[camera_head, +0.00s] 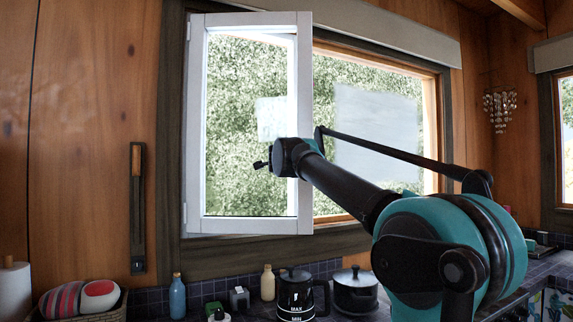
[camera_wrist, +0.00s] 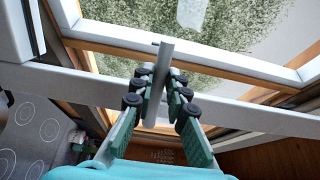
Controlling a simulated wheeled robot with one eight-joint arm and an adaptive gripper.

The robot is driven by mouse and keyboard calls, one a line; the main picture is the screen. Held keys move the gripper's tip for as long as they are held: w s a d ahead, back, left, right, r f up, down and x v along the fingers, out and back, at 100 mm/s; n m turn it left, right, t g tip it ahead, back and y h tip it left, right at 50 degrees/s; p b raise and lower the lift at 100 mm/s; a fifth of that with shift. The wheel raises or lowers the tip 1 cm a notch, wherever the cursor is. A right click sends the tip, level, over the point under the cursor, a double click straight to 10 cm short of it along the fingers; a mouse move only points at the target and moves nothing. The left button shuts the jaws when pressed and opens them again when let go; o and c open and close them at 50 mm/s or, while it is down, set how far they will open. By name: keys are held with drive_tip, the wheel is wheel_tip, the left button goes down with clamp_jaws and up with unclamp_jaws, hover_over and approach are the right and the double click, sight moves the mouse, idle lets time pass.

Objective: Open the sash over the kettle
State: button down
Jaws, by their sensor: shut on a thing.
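The white-framed sash (camera_head: 305,100) stands out from the window opening on its left side, overlapping the dark surround, and looks swung partly into the room. The black kettle (camera_head: 296,300) is on the counter below it. My gripper (camera_wrist: 160,78) is shut on a grey handle bar (camera_wrist: 153,105) in the wrist view, with the padded fingers on both sides of it. A white rail (camera_wrist: 235,114) crosses behind the fingers. In the head view my arm reaches across the sash's right stile, and the grip itself is mostly hidden.
A black pot (camera_head: 355,292), a cream bottle (camera_head: 267,283) and a blue bottle (camera_head: 177,297) stand on the counter below. A basket (camera_head: 105,312) is at the lower left. A dark strip with a wooden piece (camera_head: 137,210) hangs on the left wall.

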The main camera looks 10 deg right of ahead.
drive_tip(key=shift+s+a+m+h, duration=0.25)
drive_tip(key=shift+s+a+h, duration=0.1)
drive_tip(key=shift+s, duration=0.45)
drive_tip(key=shift+s+a+m+h, duration=0.25)
drive_tip(key=shift+s+h, duration=0.1)
drive_tip(key=shift+s, duration=0.4)
drive_tip(key=shift+s+a+m+g+h, duration=0.15)
drive_tip(key=shift+s+a+m+h, duration=0.2)
drive_tip(key=shift+s, duration=0.45)
drive_tip(key=shift+s+a+m+g+h, duration=0.15)
drive_tip(key=shift+s+a+h, duration=0.3)
drive_tip(key=shift+s, duration=0.35)
drive_tip(key=c, duration=1.4)
unclamp_jaws()
drive_tip(key=shift+c, duration=0.2)
drive_tip(key=shift+s, duration=0.1)
